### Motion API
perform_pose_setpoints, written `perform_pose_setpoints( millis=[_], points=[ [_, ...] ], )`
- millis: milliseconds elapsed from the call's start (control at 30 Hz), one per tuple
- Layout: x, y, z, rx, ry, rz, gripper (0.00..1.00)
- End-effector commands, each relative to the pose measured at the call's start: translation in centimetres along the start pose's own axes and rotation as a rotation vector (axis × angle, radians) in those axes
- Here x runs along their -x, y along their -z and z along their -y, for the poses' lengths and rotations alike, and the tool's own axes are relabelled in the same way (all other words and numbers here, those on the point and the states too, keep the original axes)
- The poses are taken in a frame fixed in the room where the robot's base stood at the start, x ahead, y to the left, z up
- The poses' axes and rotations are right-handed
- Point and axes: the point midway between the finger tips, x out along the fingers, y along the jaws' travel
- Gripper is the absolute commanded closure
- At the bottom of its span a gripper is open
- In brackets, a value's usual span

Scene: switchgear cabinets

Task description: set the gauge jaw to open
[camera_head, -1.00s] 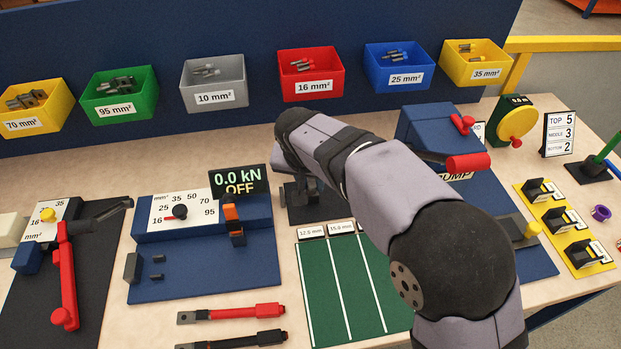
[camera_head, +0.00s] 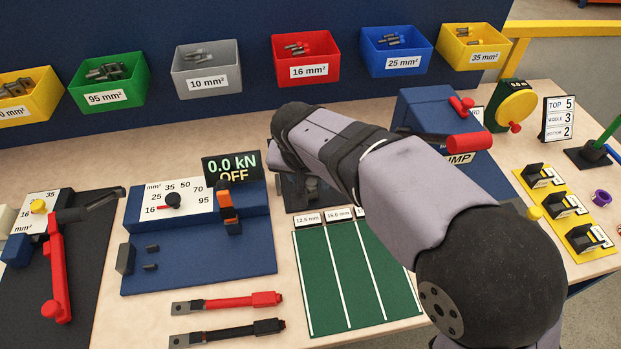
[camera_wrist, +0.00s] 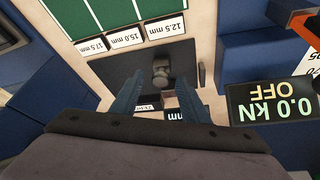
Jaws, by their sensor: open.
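The gauge (camera_head: 298,192) is a dark device behind the green mat, mostly hidden by my arm in the head view. I cannot tell how the jaw is set. My gripper (camera_wrist: 158,90) is open, its two bluish fingers pointing down to either side of the grey part in the picture. Contact is not visible. My arm hides the gripper in the head view.
The green mat (camera_head: 345,275) has size labels along its back edge. The blue press (camera_head: 195,255) with a display (camera_head: 232,168) reading 0.0 kN OFF stands left of the gauge. The blue pump (camera_head: 440,125) is to the right. Red and black cables (camera_head: 228,302) lie in front.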

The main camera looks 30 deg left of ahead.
Motion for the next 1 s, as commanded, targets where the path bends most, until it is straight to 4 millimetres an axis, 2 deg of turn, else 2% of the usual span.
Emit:
perform_pose_setpoints(
  millis=[167,600,800,1000],
  points=[
    [0.8,0.1,0.1,0.000,0.002,-0.003,0.59],
    [6.3,0.0,0.1,-0.001,0.002,-0.002,0.59],
    [7.3,0.0,0.0,0.000,0.001,0.000,0.59],
    [7.4,0.0,0.0,0.000,0.001,0.000,0.59]
  ],
)
